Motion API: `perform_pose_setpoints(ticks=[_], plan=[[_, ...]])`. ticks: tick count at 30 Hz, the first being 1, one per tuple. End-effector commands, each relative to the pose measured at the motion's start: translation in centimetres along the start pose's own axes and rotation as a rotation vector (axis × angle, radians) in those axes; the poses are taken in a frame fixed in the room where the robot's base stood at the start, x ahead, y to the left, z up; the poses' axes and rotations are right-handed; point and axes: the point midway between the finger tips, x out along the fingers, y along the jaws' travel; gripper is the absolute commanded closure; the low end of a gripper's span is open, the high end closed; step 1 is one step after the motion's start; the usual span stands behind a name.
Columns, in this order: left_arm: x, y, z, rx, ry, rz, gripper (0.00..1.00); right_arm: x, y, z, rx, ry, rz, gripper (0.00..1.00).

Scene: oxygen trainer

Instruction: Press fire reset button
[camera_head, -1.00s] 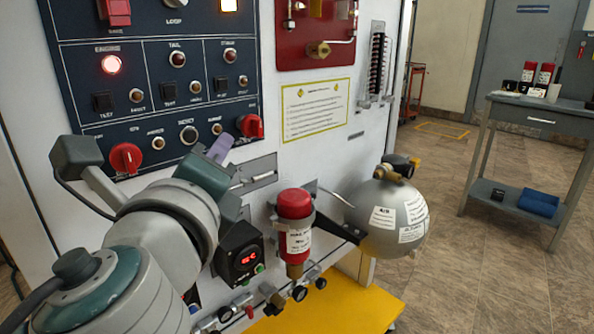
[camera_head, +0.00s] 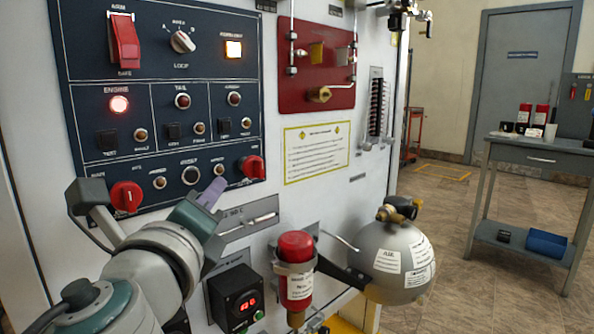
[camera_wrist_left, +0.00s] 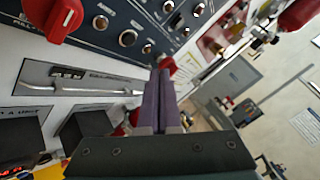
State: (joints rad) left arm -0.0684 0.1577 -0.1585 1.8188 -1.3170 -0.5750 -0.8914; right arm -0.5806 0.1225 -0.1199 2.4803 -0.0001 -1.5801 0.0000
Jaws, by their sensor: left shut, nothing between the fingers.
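The dark blue fire panel (camera_head: 165,75) fills the upper left of the head view. Its bottom row has several small round buttons between two red knobs; the middle button (camera_head: 190,175) is the largest. The small labels are too blurred to tell surely which one is fire reset. My left gripper (camera_head: 214,190) has purple fingers and is just below and right of that row, apart from the panel as far as I can tell. In the left wrist view its fingers (camera_wrist_left: 160,98) are together and empty, with the button row beyond. My right gripper is not in view.
The left red knob (camera_head: 126,197) and right red knob (camera_head: 251,168) stick out from the panel. A red bottle (camera_head: 296,268) and grey sphere (camera_head: 385,262) stand out at the lower right. A red lamp (camera_head: 119,104) is lit. A side table (camera_head: 500,150) stands further right.

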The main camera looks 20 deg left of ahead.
Motion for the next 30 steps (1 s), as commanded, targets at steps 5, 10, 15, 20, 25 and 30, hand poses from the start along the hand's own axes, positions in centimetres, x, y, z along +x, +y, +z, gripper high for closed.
perform_pose_setpoints(ticks=[5,10,15,20,25,30], plan=[[1.7,1.2,1.3,0.000,-0.002,0.000,1.00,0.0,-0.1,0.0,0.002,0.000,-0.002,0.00],[2.8,2.0,2.1,0.000,-0.002,-0.001,1.00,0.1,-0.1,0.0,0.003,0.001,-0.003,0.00],[3.2,2.3,2.4,-0.001,-0.001,0.000,1.00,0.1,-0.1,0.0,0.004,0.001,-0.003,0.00],[3.2,2.3,2.4,-0.001,-0.001,0.000,1.00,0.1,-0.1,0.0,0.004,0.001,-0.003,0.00],[3.2,2.3,2.4,-0.002,-0.001,0.000,1.00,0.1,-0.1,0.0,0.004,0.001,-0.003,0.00],[3.2,2.3,2.4,-0.002,-0.001,0.000,1.00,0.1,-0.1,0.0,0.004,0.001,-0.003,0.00]])
